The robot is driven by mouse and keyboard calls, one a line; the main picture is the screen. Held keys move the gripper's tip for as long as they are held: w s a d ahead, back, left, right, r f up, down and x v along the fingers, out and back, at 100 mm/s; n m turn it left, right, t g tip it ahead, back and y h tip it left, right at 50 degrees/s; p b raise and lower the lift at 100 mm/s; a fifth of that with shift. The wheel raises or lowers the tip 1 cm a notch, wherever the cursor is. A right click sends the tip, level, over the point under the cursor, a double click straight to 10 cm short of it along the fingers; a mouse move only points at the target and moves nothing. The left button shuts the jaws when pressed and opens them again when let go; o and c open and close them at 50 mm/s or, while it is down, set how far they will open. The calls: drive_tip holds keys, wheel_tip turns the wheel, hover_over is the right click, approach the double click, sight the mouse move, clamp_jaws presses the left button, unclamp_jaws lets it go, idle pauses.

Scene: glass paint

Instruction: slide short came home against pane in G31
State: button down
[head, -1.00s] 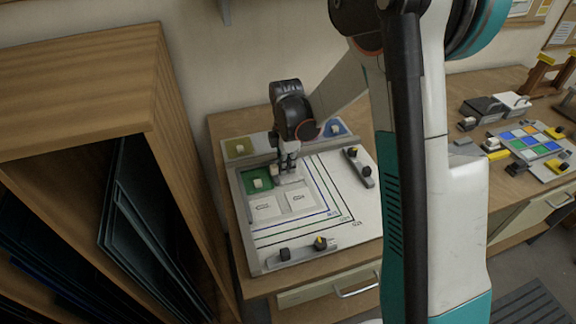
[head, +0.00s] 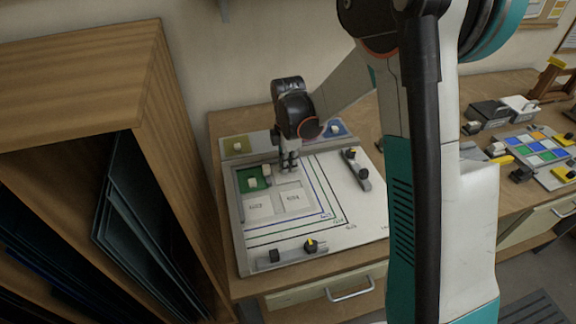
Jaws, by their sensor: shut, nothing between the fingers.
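A green pane (head: 244,182) lies in the back left cell of the white board (head: 345,217), with a pale block (head: 252,184) on it. A second small pale block (head: 266,170) stands at the pane's right edge. It may belong to the short came, but the came's strip is too small to tell, as is any gap to the pane. My gripper (head: 289,168) points down with its fingers shut and empty, just right of that block and apart from it. The cell label under the pane is hidden.
Two blank labelled cells (head: 275,204) lie in front of the pane. A wooden rack (head: 150,100) stands close on the left.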

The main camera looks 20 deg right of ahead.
wheel_tip(320, 180, up, 10)
drive_tip(key=p, duration=0.3)
drive_tip(key=s+d+r+m+t+b, duration=0.2)
drive_tip(key=s+r+m+t, duration=0.1)
drive_tip(key=s+r+m, duration=0.75)
drive_tip(key=s+f+m+t+b, duration=0.1)
drive_tip(key=s+m+t, duration=0.3)
drive_tip(key=s, duration=0.9)
drive_tip(key=f+m, duration=0.1)
drive_tip(key=m, duration=0.2)
drive_tip(key=shift+s+d+m, duration=0.2)
drive_tip(key=shift+d+m, duration=0.15)
drive_tip(key=shift+d, duration=0.05)
